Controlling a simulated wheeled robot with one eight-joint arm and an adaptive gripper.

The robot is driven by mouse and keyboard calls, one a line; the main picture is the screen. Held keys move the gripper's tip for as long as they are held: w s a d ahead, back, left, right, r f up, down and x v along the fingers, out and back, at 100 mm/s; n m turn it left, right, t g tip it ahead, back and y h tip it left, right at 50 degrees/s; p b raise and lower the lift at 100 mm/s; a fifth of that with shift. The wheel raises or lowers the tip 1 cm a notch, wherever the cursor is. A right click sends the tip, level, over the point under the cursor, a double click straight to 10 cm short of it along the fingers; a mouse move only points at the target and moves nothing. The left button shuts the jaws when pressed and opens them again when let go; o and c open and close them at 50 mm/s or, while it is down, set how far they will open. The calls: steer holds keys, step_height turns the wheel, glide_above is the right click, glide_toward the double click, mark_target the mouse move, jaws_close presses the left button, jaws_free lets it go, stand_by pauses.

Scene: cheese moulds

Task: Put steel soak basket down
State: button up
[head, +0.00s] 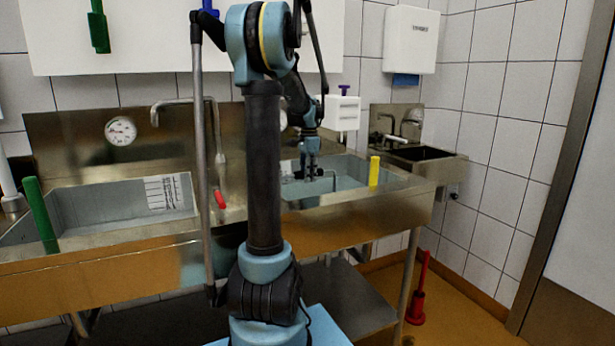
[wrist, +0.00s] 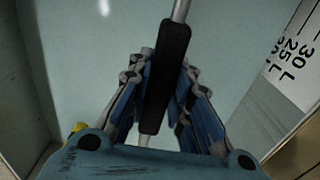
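My gripper (head: 309,172) is low inside the right basin of the steel sink. In the wrist view, its blue-padded fingers (wrist: 162,88) close from both sides on a dark grip (wrist: 166,75) on a thin steel rod. This looks like the handle of the steel soak basket. In the head view, a thin bent steel rod (head: 334,177) shows beside the fingers. The basket's body cannot be made out in either view, so I cannot tell whether it touches the basin floor.
The right basin (head: 345,170) has pale walls; litre marks (wrist: 292,62) show in the wrist view. A yellow upright handle (head: 374,171) stands at its right. The left basin (head: 110,205) has a green handle (head: 40,213). A red handle (head: 219,199) lies between the basins, near a tap (head: 218,135).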

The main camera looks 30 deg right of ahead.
steer(key=o, duration=0.4)
steer(key=shift+o, duration=0.2)
step_height(320, 180, up, 12)
stand_by(0.4)
stand_by(0.4)
